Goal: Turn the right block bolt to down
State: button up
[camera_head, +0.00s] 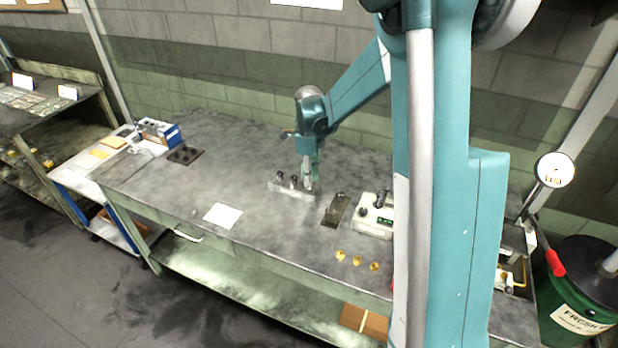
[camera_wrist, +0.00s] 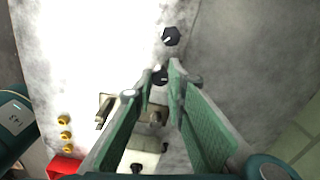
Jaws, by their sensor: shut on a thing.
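A pale block (camera_head: 290,192) lies on the grey workbench in the head view. Two dark upright bolts show on it, the left one (camera_head: 281,176) and the middle one (camera_head: 293,182). My gripper (camera_head: 308,186) points down at the block's right end and covers the right block bolt there. In the wrist view, my gripper's green fingers (camera_wrist: 161,74) close around a dark bolt head, the right block bolt (camera_wrist: 160,79). Another dark bolt head (camera_wrist: 170,37) with a white mark shows beyond the fingertips. The held bolt's mark and turn are mostly hidden.
Right of the block lie a dark plate (camera_head: 335,211) and a white box with knobs (camera_head: 373,222). Several small yellow parts (camera_head: 357,260) lie near the bench's front edge. A white sheet (camera_head: 222,215) lies front left. The bench's left middle is clear.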

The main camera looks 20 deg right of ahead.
jog(key=m, duration=0.5)
jog(key=shift+w+m, duration=0.1)
jog(key=shift+m, duration=2.3)
jog(key=o, duration=0.9)
jog(key=shift+r, duration=0.2)
notch_tip(320, 180, up, 12)
jog(key=shift+f, duration=0.15)
